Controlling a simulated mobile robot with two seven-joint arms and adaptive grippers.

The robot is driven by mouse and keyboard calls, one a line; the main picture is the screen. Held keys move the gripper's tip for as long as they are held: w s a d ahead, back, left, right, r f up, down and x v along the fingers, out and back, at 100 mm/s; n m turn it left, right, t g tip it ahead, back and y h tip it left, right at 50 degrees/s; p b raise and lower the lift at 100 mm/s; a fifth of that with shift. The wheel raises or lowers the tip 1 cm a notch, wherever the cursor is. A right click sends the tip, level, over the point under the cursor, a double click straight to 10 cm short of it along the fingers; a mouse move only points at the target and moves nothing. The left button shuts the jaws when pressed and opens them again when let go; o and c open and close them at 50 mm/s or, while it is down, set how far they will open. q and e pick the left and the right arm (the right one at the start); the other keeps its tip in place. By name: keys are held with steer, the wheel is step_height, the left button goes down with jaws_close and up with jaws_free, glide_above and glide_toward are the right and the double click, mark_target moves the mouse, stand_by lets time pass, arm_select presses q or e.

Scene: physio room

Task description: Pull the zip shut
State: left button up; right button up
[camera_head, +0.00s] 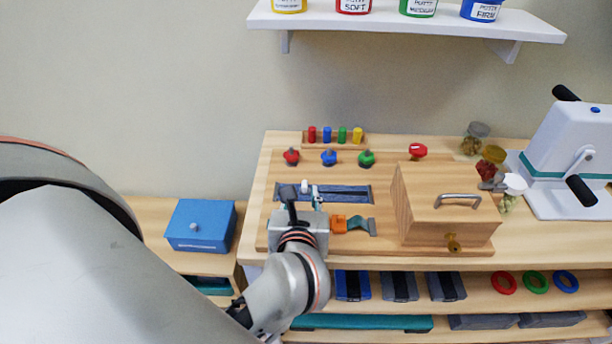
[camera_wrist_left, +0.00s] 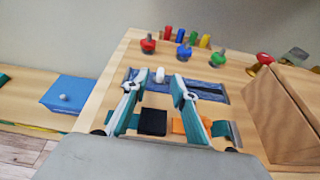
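The zip (camera_head: 348,193) is a dark blue fabric strip set in the wooden activity board (camera_head: 385,160); it also shows in the left wrist view (camera_wrist_left: 208,91). A small white knob, apparently the zip pull (camera_head: 305,186), stands near the strip's left part. In the left wrist view the pull (camera_wrist_left: 160,75) appears between my fingertips, slightly beyond them. My left gripper (camera_head: 303,194) is open over the zip's left part, with a finger on each side of the pull's line. I cannot tell whether they touch it. The gripper hides part of the strip. My right gripper is not in view.
An orange buckle (camera_head: 340,224) with a teal strap lies just below the zip. Red, blue and green knobs (camera_head: 329,157) stand behind it. A wooden box (camera_head: 440,200) with a handle stands to the right. A blue box (camera_head: 201,225) sits on the lower surface at left.

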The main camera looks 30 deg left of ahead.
mark_target(305, 184)
arm_select(q)
steer(key=shift+w+d+f, duration=0.1)
steer(key=shift+w+f, duration=0.1)
steer(key=shift+f, duration=0.05)
steer(key=shift+w+f, duration=0.2)
steer(key=shift+w, duration=0.05)
steer(key=x, duration=0.6)
steer(key=shift+w+a+f, duration=0.2)
steer(key=shift+a, duration=0.1)
jaws_close()
